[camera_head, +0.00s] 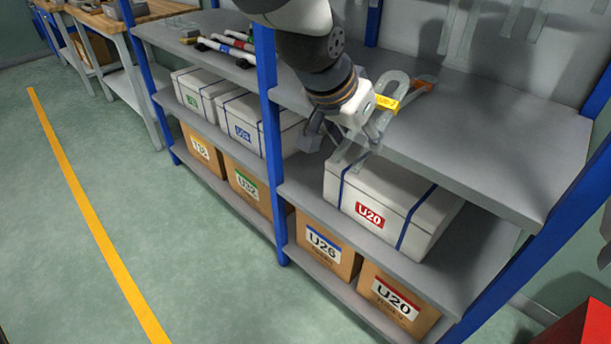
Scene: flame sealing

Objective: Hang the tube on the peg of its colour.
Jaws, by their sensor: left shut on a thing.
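A pale grey, see-through bent tube (392,79) with a yellow label (386,104) shows right of centre, in front of the upper shelf's edge. Its bend is at the top and its legs slant down to the left, over the white U20 box. My left gripper (352,126) comes down from the top and is shut on the tube; the wrist and fingers partly hide the grip. Several similar clear tubes hang at the top right (511,18); what they hang from is out of the picture. No coloured peg can be made out. My right gripper is not in view.
The grey upper shelf (490,150) is bare at right, with an orange item (422,84) behind the tube. A white U20 box (394,195) stands below. A blue post (270,130) rises left of the gripper. Marker-like tools (228,48) lie at upper left.

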